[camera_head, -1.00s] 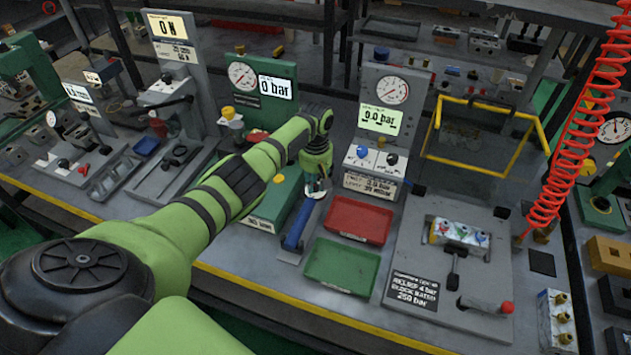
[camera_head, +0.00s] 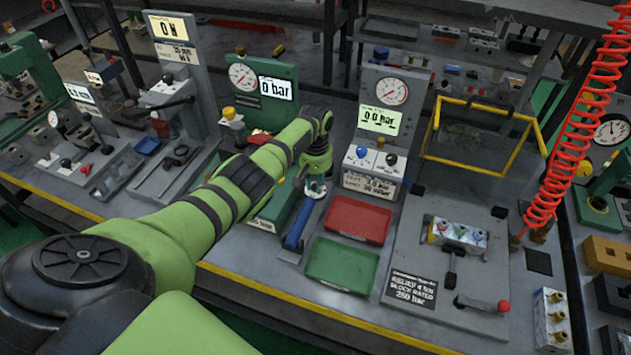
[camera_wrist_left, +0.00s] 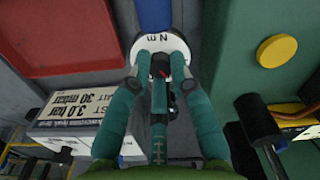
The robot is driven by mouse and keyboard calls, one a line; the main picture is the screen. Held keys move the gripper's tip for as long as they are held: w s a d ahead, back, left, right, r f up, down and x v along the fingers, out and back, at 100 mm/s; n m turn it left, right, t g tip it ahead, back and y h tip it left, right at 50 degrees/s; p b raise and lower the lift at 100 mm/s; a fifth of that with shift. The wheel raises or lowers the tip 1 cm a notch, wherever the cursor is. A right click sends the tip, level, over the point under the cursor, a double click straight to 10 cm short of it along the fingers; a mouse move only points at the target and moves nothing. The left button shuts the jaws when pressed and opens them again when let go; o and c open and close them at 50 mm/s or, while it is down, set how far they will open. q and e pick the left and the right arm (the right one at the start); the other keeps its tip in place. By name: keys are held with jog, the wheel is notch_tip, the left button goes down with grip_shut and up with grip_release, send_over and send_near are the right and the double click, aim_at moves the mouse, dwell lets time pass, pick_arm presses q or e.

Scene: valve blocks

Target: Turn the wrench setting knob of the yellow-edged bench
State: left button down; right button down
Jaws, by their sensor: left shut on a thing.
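The torque wrench (camera_head: 296,228) lies on the yellow-edged bench (camera_head: 310,311), its blue handle pointing toward the front edge. Its round white head, marked N m (camera_wrist_left: 178,48), shows in the left wrist view, with the blue handle (camera_wrist_left: 155,14) beyond it. My left gripper (camera_head: 316,187) is over the head at the far end of the wrench. In the left wrist view, its teal fingers (camera_wrist_left: 162,72) are shut on the small dark setting knob (camera_wrist_left: 160,66), which they partly hide. My right gripper is not in view.
A red tray (camera_head: 357,219) and a green tray (camera_head: 341,266) lie right of the wrench. A gauge stand (camera_head: 391,105) with blue and black knobs rises behind them. A green gauge panel (camera_head: 265,90) stands behind my arm. A red coiled hose (camera_head: 570,150) hangs at the right.

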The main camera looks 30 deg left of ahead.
aim_at(315, 186)
pick_arm(q)
jog(key=shift+m, duration=0.4)
jog(key=c, duration=1.4)
grip_release()
jog(key=shift+r, duration=0.1)
notch_tip(315, 186, up, 12)
jog(key=shift+f, duration=0.1)
